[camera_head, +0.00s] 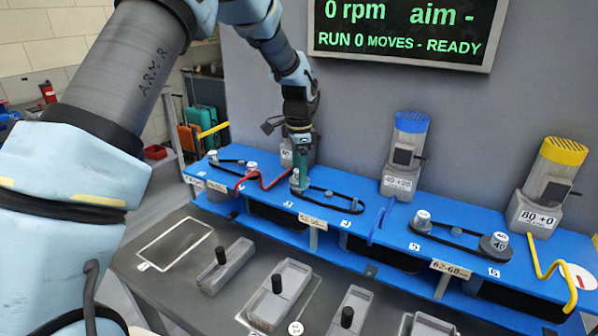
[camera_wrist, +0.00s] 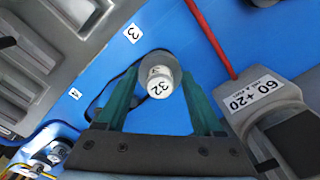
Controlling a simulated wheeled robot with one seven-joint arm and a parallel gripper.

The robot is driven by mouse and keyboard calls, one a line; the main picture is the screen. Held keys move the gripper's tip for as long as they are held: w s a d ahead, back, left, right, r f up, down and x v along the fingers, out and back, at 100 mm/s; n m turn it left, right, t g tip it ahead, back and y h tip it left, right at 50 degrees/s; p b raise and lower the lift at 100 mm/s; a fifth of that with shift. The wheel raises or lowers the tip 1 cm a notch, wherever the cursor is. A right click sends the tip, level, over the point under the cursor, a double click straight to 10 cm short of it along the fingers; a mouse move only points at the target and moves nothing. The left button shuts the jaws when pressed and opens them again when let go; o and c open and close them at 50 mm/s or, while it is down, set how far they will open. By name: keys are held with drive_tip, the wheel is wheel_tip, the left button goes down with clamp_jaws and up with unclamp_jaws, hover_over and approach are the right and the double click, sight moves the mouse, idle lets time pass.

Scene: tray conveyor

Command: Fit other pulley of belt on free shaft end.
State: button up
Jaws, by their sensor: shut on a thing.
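My gripper (camera_head: 297,188) points down over the left end of the middle belt on the blue bench. In the wrist view its green fingers (camera_wrist: 160,92) are shut on a silver pulley (camera_wrist: 158,78) marked 32. The pulley stands beside the label 3 (camera_wrist: 133,33). The black belt (camera_head: 330,195) runs from the held pulley towards the label 4 end on the right; part of it also shows in the wrist view (camera_wrist: 121,84). The gripper hides most of the held pulley in the head view. I cannot tell whether the pulley is fully down on a shaft.
A motor marked 60 +20 (camera_wrist: 260,97) stands close beside the gripper, and a red rod (camera_head: 262,180) lies to its left. Blue-topped (camera_head: 408,150) and yellow-topped (camera_head: 550,185) motors stand further right. Grey blocks with black knobs (camera_head: 278,290) lie in front. A display (camera_head: 400,30) hangs above.

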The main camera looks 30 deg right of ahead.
drive_tip(key=shift+f+b, duration=0.55)
drive_tip(key=shift+f, duration=0.6)
drive_tip(key=o, duration=1.5)
wheel_tip(320, 180, up, 11)
drive_tip(key=b, duration=0.2)
drive_tip(key=shift+f+b, duration=0.1)
drive_tip(key=shift+b, duration=0.25)
